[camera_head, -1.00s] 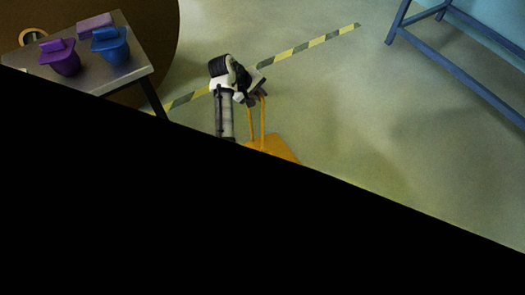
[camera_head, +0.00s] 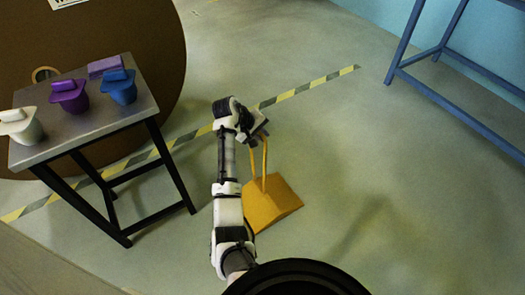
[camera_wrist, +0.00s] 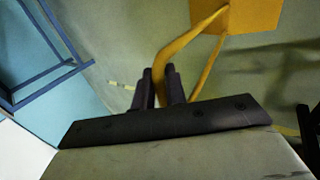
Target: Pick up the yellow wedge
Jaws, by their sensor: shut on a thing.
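The yellow wedge (camera_head: 270,203) is an orange-yellow block with a tall looped handle, seen over the floor in the head view. My gripper (camera_head: 262,134) is at the top of this handle. In the wrist view the gripper's dark fingers (camera_wrist: 158,88) are shut on one bar of the handle, and the wedge's body (camera_wrist: 250,14) shows at the top. The head view does not make clear whether the wedge touches the floor.
A metal-topped table (camera_head: 90,118) at left bears a white (camera_head: 22,125), a purple (camera_head: 70,97) and a blue (camera_head: 119,88) pot-shaped thing and a purple block (camera_head: 106,67). A large brown roll (camera_head: 140,40) stands behind. A blue frame (camera_head: 455,103) is at right. Floor between is clear.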

